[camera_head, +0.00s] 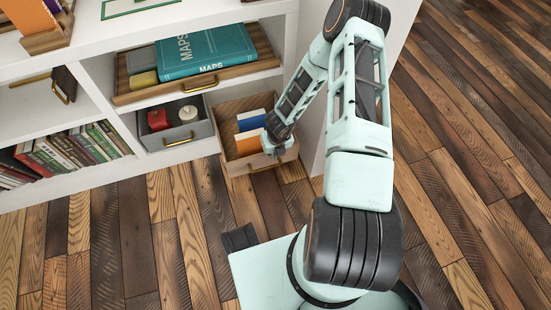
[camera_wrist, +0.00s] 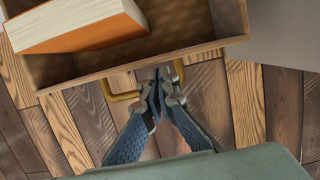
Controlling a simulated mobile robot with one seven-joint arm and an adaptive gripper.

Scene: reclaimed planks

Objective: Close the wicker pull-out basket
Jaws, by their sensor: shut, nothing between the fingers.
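The pull-out basket (camera_head: 232,171) is a tan, box-like drawer in the lower right of the white shelf unit. It sticks out from its bay and holds a blue book and an orange book. Its weave cannot be made out. In the wrist view its front rim (camera_wrist: 205,47) and brass handle (camera_wrist: 122,96) show. My gripper (camera_head: 275,151) is shut and empty at the basket's front. In the wrist view the fingertips (camera_wrist: 160,76) lie over the middle of the handle, hiding part of it. I cannot tell whether they touch.
A grey drawer (camera_head: 177,150) with a red item and a white item stands left of the basket. Above is a wooden tray (camera_head: 245,73) with a teal maps book. Several books fill the lower left shelf. A small dark object (camera_head: 239,238) lies on the otherwise clear plank floor.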

